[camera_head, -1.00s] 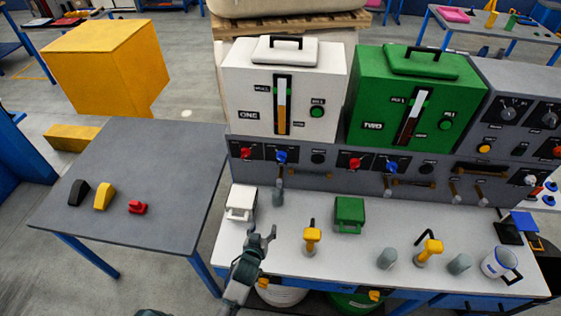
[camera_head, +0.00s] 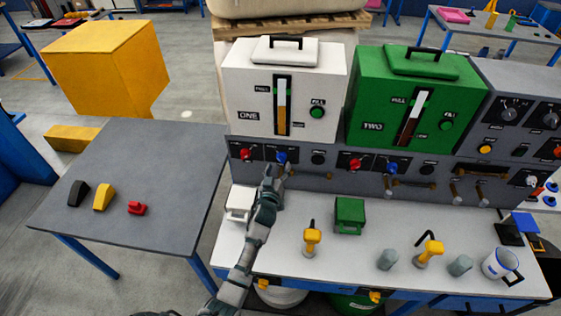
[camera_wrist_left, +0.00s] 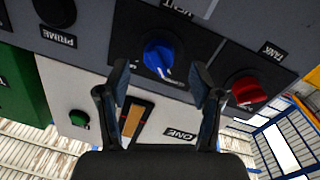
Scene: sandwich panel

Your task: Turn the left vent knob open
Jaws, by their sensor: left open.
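The left vent knob (camera_head: 281,157) is blue and sits on the grey panel under the white box marked ONE. In the wrist view, which is upside down, the blue knob (camera_wrist_left: 158,55) is on a black plate marked VENT. My left gripper (camera_head: 274,172) is in front of the panel, just below the knob in the head view. In the wrist view its two fingers (camera_wrist_left: 163,78) are apart, with the knob showing between and beyond them. Contact with the knob is not visible. My right gripper is not in view.
A red tank knob (camera_head: 246,154) is left of the blue one, and a dark prime knob (camera_head: 318,157) is right of it. A white block (camera_head: 240,203) and a yellow-handled item (camera_head: 312,238) stand on the bench under the arm. The white box (camera_head: 300,80) is above.

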